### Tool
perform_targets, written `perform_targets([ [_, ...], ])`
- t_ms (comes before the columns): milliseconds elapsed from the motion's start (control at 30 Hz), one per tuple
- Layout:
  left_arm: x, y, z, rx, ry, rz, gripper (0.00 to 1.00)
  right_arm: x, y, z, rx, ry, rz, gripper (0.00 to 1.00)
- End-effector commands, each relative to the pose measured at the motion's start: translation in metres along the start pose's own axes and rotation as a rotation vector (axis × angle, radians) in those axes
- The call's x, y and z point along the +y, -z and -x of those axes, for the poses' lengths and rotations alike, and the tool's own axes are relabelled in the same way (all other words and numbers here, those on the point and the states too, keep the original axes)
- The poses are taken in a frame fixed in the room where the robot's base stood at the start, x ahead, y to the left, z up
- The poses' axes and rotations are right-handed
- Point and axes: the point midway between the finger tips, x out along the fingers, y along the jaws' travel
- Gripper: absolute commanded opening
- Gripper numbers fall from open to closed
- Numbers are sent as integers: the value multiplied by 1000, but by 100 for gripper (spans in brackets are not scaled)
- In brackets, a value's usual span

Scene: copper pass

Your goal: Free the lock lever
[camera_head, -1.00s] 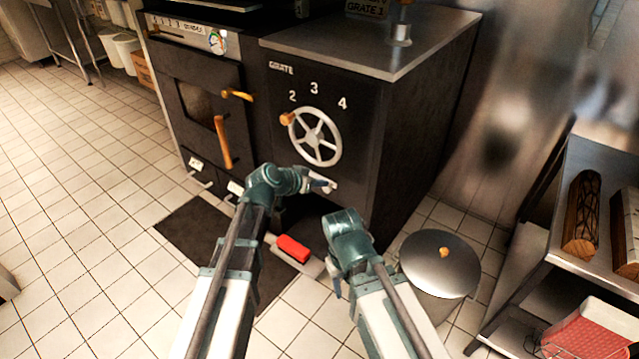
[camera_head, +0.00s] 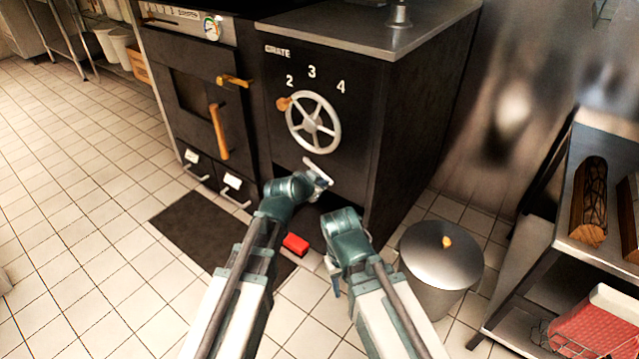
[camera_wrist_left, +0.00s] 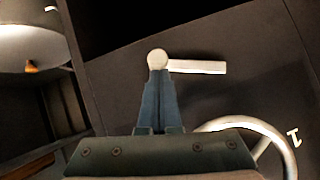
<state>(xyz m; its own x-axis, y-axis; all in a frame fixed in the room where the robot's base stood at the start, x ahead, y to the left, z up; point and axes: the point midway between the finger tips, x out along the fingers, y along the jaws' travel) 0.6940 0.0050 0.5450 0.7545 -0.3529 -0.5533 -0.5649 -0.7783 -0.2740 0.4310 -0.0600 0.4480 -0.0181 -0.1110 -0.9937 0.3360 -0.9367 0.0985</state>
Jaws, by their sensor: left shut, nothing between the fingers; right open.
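The lock lever (camera_head: 313,167) is a pale bar low on the black grate panel, below the spoked wheel (camera_head: 313,122). In the left wrist view the lever (camera_wrist_left: 200,67) runs sideways from a round end (camera_wrist_left: 157,59). My left gripper (camera_head: 324,182) is at the lever; its shut, empty fingers (camera_wrist_left: 158,76) overlap the lower edge of the round end. I cannot tell whether they touch it. My left gripper hides part of the lever in the head view. My right gripper (camera_head: 334,286) is open and empty, lower and apart from the panel.
A lidded metal bin (camera_head: 440,262) stands right of the cabinet. A steel shelf (camera_head: 540,240) with logs is at far right. A red block (camera_head: 295,243) lies on the floor by the dark mat (camera_head: 215,235). The oven door (camera_head: 195,110) is left of the panel. Open tiled floor lies left.

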Motion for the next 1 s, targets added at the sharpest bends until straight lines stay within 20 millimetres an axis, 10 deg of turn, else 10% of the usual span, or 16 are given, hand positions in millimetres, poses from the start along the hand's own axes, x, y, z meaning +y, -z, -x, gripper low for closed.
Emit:
perform_targets([
  [400, 6, -28, -20, 1, 185, -264, 0, -5, 3, -51, 1, 0, -10, 50],
  [1000, 6, -35, -25, 0, 204, -291, 0, -6, 4, -62, 2, 0, -10, 50],
])
